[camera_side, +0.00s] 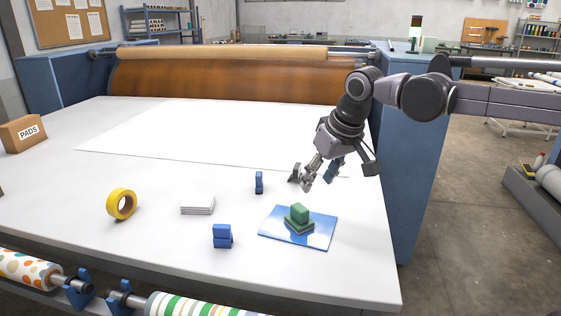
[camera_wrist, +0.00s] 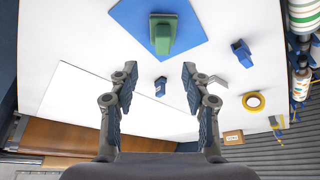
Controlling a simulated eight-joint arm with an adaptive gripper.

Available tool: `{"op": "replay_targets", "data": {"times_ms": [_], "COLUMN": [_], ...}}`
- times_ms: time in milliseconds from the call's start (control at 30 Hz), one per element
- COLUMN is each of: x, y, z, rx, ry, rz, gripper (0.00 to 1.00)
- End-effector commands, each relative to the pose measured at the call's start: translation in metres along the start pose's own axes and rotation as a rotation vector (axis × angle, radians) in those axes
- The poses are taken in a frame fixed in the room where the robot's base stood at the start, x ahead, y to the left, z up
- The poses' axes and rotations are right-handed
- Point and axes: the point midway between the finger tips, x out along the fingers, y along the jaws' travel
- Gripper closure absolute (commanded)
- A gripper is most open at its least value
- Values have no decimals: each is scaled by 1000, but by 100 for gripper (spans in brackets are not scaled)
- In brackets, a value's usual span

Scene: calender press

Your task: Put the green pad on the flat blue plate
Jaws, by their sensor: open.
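The green pad (camera_side: 299,213) has a blocky upper part on a wider, darker green base. It rests on the flat blue plate (camera_side: 275,223), near the plate's middle, and also shows on the plate in the wrist view (camera_wrist: 163,33). The plate (camera_wrist: 129,14) lies on the white table and is partly cut off at the top of the wrist view. My gripper (camera_side: 318,178) is open and empty, above and behind the pad in the side view. In the wrist view its two fingers (camera_wrist: 158,82) are spread wide, apart from the pad.
Blue blocks (camera_side: 222,236) and (camera_side: 259,183), a stack of white sheets (camera_side: 197,205) and a yellow tape roll (camera_side: 121,204) stand left of the plate. A cardboard box (camera_side: 22,134) is at far left. Patterned rolls (camera_side: 190,305) line the front edge.

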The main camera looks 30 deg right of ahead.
Motion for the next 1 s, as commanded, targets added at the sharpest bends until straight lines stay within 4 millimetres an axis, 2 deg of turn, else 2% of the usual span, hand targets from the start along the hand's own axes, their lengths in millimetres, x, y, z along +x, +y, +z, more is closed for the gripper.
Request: {"op": "replay_targets", "data": {"times_ms": [267, 400, 600, 767, 1000], "x": [-1, 8, 25, 34, 35], "y": [40, 57, 71, 75, 76], "z": [77, 122, 172, 189, 191], "rx": [6, 4, 3, 2, 0], "ry": [85, 136, 192, 214, 217], "rz": [-8, -7, -1, 3, 3], "gripper": [52, 52, 52, 52, 52]}}
